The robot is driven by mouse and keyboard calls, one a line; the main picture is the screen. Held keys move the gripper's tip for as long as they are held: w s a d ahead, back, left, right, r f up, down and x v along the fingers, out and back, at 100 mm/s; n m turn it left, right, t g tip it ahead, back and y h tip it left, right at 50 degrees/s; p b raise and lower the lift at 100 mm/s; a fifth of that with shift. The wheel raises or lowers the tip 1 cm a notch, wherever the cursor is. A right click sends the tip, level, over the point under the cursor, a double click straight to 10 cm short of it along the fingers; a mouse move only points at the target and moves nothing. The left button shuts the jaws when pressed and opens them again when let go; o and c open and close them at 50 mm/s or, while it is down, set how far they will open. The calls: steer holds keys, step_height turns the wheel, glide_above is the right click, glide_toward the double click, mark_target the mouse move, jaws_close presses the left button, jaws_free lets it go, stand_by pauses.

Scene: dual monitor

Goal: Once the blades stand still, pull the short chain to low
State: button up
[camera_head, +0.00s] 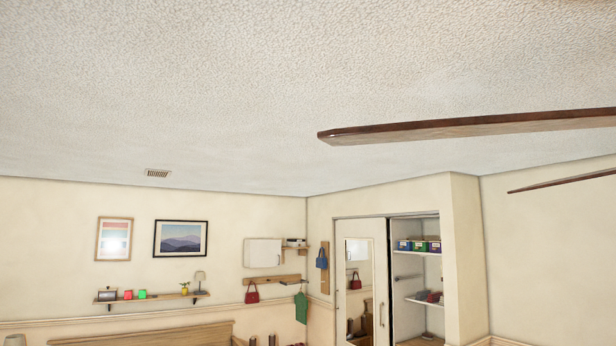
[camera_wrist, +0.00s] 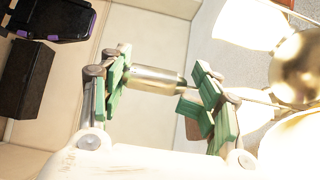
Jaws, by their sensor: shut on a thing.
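Two brown fan blades show at the right in the head view, a near one (camera_head: 470,127) and a far one (camera_head: 562,181). Both look sharp, but one frame cannot tell whether they are still. In the wrist view, my gripper (camera_wrist: 160,90) has its green pads either side of a shiny metal cylindrical pull (camera_wrist: 155,81) and is shut on it. A thin chain (camera_wrist: 258,103) runs from behind the right finger to the brass fan body (camera_wrist: 297,70). Whether this is the short chain cannot be told. My gripper is outside the head view.
Pale glowing lamp shades (camera_wrist: 250,22) sit beside the brass body, close to the right finger. In the head view, the textured ceiling (camera_head: 200,80) is above, and a wall shelf (camera_head: 150,300) and an open closet (camera_head: 417,270) are far off.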

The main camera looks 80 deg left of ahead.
steer(key=v, duration=0.8)
steer(key=shift+s+a, duration=0.2)
steer(key=shift+s, duration=0.1)
steer(key=shift+w, duration=0.15)
stand_by(0.4)
steer(key=s+f+n+g+h+b, duration=0.15)
steer(key=s+f+b, duration=0.4)
steer(key=f, duration=0.65)
steer(key=s+f+h+b, duration=0.35)
steer(key=f+b, duration=0.25)
steer(key=f, duration=0.6)
steer(key=s+f+n+g+h+b, duration=0.15)
steer(key=s+f+b, duration=0.4)
steer(key=f, duration=0.55)
steer(key=s+d+f+n+h+b, duration=0.1)
steer(key=s+d+f+h+b, duration=0.2)
steer(key=f+b, duration=0.3)
steer(key=s+d+f+n+h+b, duration=0.1)
steer(key=s+d+f+h+b, duration=0.2)
steer(key=f, duration=1.3)
steer(key=s+d+f+n+t+h+b, duration=0.1)
steer(key=s+d+f+h+b, duration=0.2)
steer(key=s+d+f+b, duration=0.3)
step_height(320, 180, down, 5)
steer(key=d+b, duration=0.1)
steer(key=b, duration=0.2)
steer(key=shift+s+d, duration=0.25)
steer(key=shift+s, duration=0.1)
